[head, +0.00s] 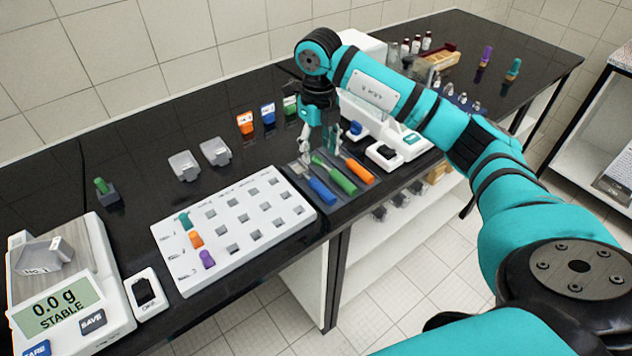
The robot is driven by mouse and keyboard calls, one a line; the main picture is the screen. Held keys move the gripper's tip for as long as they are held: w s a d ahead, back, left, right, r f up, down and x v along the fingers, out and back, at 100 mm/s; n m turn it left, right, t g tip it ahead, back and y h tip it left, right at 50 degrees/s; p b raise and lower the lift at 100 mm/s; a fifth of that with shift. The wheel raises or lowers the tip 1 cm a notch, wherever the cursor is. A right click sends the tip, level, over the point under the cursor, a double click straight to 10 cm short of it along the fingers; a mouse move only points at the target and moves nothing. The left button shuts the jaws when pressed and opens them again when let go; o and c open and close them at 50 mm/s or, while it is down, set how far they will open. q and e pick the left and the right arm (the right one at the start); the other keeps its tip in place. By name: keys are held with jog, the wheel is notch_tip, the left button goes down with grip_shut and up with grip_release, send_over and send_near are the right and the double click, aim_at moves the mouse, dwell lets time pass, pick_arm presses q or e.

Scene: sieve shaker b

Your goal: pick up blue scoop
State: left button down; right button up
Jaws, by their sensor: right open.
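The blue scoop (320,190) lies on a dark mat (339,203) near the table's front edge, left of a green-handled scoop (341,179) and an orange-handled scoop (359,171). Its blue handle points toward the front edge and its far end lies close under my right gripper. My right gripper (318,155) points down above the far ends of the scoops. It is open, with nothing seen between its fingers. I cannot tell how high it is above the mat. My left gripper is not in view.
A white rack (232,258) with teal, orange and purple pieces lies left of the mat. A balance (103,262) stands at the far left. Two clear trays (184,166) and orange, blue and green containers (245,123) stand behind the rack. White devices (384,155) stand right of the scoops.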

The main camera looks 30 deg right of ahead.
jog(key=p, duration=0.1)
send_over(319, 184)
notch_tip(319, 184, down, 5)
jog(key=shift+a+f, duration=0.1)
jog(key=shift+f, duration=0.6)
jog(key=shift+f+p, duration=0.2)
jog(key=shift+p, duration=0.25)
notch_tip(319, 184, down, 4)
jog(key=shift+r+p, duration=0.15)
jog(key=shift+p, duration=0.8)
jog(key=shift+f, duration=0.6)
grip_shut()
